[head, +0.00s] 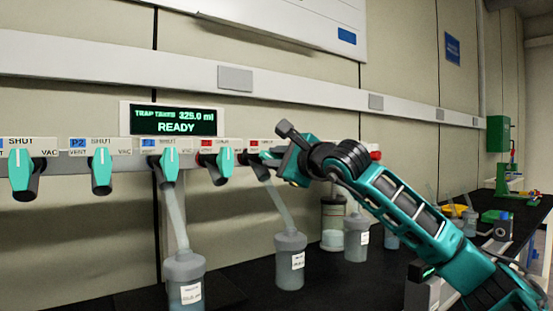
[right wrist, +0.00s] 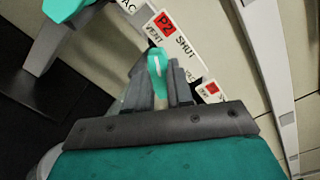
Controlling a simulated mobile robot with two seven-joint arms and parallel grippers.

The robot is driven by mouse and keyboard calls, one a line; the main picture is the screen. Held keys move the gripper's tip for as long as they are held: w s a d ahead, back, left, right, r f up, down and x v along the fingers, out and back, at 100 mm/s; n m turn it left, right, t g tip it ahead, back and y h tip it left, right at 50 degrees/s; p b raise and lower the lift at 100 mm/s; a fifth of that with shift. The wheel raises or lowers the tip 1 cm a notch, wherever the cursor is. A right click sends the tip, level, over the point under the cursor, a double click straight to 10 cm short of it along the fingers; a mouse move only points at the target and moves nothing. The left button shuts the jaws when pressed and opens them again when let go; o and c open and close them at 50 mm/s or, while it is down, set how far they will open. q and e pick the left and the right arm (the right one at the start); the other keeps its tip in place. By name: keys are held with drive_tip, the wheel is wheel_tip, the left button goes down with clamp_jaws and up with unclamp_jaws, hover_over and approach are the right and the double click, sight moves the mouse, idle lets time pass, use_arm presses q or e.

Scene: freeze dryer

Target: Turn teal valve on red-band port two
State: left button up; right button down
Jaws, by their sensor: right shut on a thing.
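The port plate with a red P2 band (right wrist: 167,24) and the words VENT and SHUT shows at the top of the right wrist view. The teal valve handle (right wrist: 156,70) of that port stands between the fingers of my right gripper (right wrist: 158,84), which is shut on it. The handle points along the fingers, with its outer tip visible. In the head view my right gripper (head: 270,158) is at the manifold, just below a small red label (head: 253,143), and hides the valve there. My left gripper is in neither view.
Other teal valves (head: 225,160) line the manifold to the left. Flasks hang on glass tubes below, one (head: 290,260) under my right gripper and one (head: 185,280) further left. The display (head: 172,121) reads READY. A dark bench lies beneath.

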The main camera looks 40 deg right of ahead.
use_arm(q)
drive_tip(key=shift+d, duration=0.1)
use_arm(e)
drive_tip(key=c, duration=1)
unclamp_jaws()
drive_tip(key=shift+s, duration=0.3)
use_arm(q)
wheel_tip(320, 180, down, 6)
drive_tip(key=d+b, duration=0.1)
drive_tip(key=b, duration=0.7)
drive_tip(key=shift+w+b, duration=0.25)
drive_tip(key=shift+b, duration=0.05)
use_arm(e)
drive_tip(key=s+a, duration=0.1)
drive_tip(key=s, duration=1.1)
drive_tip(key=shift+a, duration=0.25)
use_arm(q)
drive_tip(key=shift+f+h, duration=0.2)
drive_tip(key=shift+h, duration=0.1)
use_arm(e)
drive_tip(key=shift+s, duration=0.15)
